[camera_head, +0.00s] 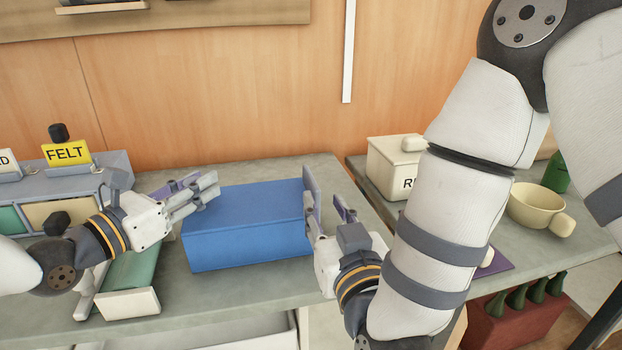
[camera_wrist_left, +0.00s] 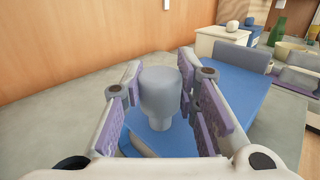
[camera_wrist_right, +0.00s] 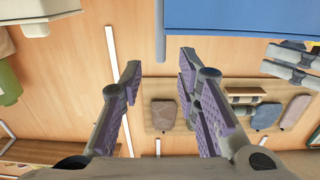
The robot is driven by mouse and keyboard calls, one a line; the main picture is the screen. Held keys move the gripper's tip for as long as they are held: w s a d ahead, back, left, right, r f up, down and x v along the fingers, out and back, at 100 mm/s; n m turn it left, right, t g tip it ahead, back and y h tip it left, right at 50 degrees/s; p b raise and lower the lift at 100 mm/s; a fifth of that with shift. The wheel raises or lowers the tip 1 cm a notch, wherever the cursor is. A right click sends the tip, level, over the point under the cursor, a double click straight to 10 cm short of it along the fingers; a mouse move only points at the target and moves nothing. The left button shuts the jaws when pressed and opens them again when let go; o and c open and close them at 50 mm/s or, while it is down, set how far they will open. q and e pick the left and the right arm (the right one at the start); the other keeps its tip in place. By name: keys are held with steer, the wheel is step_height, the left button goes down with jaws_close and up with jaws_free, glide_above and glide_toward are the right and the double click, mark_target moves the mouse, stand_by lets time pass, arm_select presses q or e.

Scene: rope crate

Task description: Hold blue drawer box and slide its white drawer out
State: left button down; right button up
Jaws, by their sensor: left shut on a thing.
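The blue drawer box (camera_head: 245,225) lies on the grey counter between my two grippers. My left gripper (camera_head: 207,190) is at its left end; in the left wrist view its pads are shut on a grey knob (camera_wrist_left: 160,95) with blue surface below. A grey-blue upright panel (camera_head: 312,196) stands at the box's right end and shows edge-on in the right wrist view (camera_wrist_right: 160,30). My right gripper (camera_head: 328,218) is open, with the panel's edge between its fingertips and gaps on both sides.
A drawer unit with a yellow FELT label (camera_head: 67,153) and a green-topped box (camera_head: 130,285) stand left. Beyond a counter gap, a cream lidded box (camera_head: 390,165) and cream mug (camera_head: 537,206) stand right. The counter behind the blue box is clear.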

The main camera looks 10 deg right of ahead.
mark_target(311, 176)
steer(key=w, duration=1)
steer(key=shift+f, duration=0.1)
jaws_close()
